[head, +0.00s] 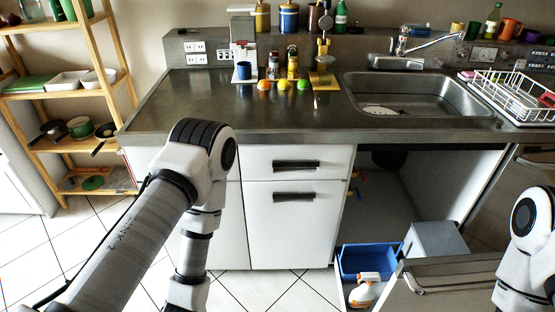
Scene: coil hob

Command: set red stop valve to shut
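Under the sink, the cabinet (405,195) stands open. Several small coloured handles show on its left inner side, among them a reddish one (354,176), with yellow and blue close by. They are too small for me to tell which way the red one is turned. My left arm reaches in from the left in front of the counter and bends down, and its gripper is below the picture's edge. My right arm shows only at the right edge, and its gripper is out of view.
A pulled-out drawer (455,275) stands below the open cabinet, with a blue bin (368,262), a grey box (433,240) and a spray bottle (366,288) in it. Closed white drawers (298,222) lie left of the opening. The sink (415,97) is above.

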